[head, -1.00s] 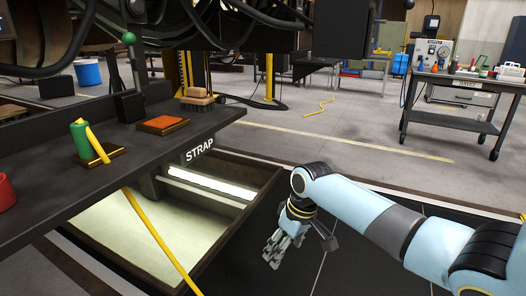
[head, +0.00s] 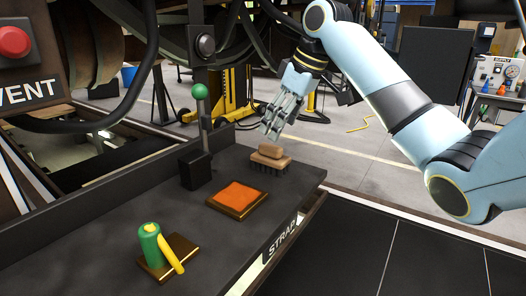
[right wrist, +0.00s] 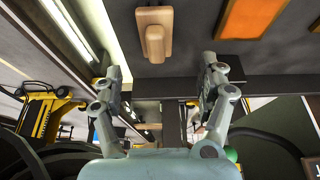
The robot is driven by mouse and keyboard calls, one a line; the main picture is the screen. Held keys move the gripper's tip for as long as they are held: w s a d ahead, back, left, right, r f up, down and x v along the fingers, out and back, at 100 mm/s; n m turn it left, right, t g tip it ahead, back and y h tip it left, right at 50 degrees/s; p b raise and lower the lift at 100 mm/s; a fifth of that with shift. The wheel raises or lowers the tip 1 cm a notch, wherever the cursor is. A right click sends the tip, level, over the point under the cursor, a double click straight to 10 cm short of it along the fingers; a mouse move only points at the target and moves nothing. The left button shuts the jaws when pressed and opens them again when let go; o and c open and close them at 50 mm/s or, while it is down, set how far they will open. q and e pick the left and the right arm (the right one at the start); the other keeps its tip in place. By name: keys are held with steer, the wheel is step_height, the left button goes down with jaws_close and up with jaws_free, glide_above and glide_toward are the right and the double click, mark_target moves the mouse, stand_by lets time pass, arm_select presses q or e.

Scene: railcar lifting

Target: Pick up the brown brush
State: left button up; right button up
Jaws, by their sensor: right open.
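The brown brush (head: 270,158) rests on the dark shelf (head: 196,240), near its far right corner in the head view. It has a tan block on top and darker bristles below. My right gripper (head: 276,130) is just above and behind the brush in the head view, fingers pointing down, open and empty. In the right wrist view the brush (right wrist: 154,34) lies beyond the two spread fingers (right wrist: 168,75), roughly centred between them and apart from them. My left gripper is in neither view.
An orange pad on a wooden base (head: 238,198) sits beside the brush. A red button (head: 12,41) is at upper left.

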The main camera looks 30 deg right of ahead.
mark_target(273, 146)
steer(key=x, duration=0.3)
steer(key=shift+a+f, duration=0.1)
steer(key=shift+f, duration=0.2)
steer(key=shift+w+f, duration=0.15)
steer(key=shift+f, duration=0.15)
steer(key=x, duration=0.2)
steer(key=p+x, duration=0.1)
steer(key=x, duration=0.2)
steer(key=shift+w+d, duration=0.15)
steer(key=shift+d, duration=0.1)
steer(key=shift+r, duration=0.1)
steer(key=c, duration=1.3)
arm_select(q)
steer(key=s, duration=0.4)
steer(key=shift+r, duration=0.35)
arm_select(e)
steer(key=shift+c, duration=0.2)
